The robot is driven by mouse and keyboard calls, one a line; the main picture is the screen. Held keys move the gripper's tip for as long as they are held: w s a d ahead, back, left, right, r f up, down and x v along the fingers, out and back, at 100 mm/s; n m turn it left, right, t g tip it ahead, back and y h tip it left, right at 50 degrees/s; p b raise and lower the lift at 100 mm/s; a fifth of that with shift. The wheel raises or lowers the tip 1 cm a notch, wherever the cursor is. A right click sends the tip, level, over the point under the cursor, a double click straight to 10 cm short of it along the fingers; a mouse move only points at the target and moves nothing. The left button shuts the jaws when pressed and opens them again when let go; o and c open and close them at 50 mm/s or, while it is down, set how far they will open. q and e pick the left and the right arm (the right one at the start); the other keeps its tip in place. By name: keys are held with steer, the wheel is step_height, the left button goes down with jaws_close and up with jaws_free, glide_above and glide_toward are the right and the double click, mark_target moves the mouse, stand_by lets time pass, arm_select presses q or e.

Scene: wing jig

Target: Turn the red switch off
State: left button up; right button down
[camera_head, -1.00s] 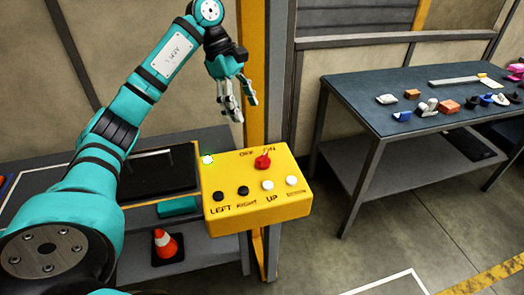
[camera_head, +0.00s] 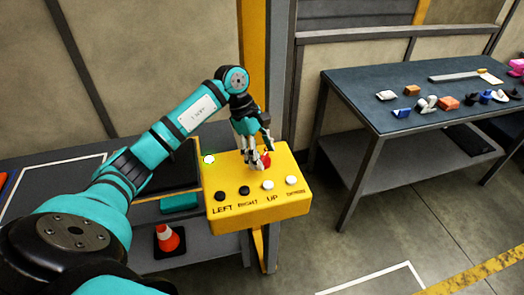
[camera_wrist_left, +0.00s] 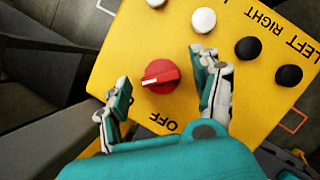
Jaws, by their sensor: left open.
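The yellow control box (camera_head: 290,206) stands at the middle of the head view. Its red switch (camera_head: 266,160) is partly hidden by my left gripper (camera_head: 257,165), which is over the box's top. In the left wrist view the red switch (camera_wrist_left: 160,76) is a round knob with a raised grip. It lies between the two spread fingers of my open left gripper (camera_wrist_left: 160,100), with a gap on both sides. "OFF" is printed near the knob; the "ON" label is hidden. My right gripper is not in view.
Black buttons (camera_head: 244,190) and white buttons (camera_head: 267,185) line the front of the box's top. A dark table (camera_head: 360,84) with small parts is at the right.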

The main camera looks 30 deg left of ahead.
arm_select(q)
steer(key=shift+c, duration=1)
steer(key=c, duration=1)
steer(key=shift+o, duration=0.2)
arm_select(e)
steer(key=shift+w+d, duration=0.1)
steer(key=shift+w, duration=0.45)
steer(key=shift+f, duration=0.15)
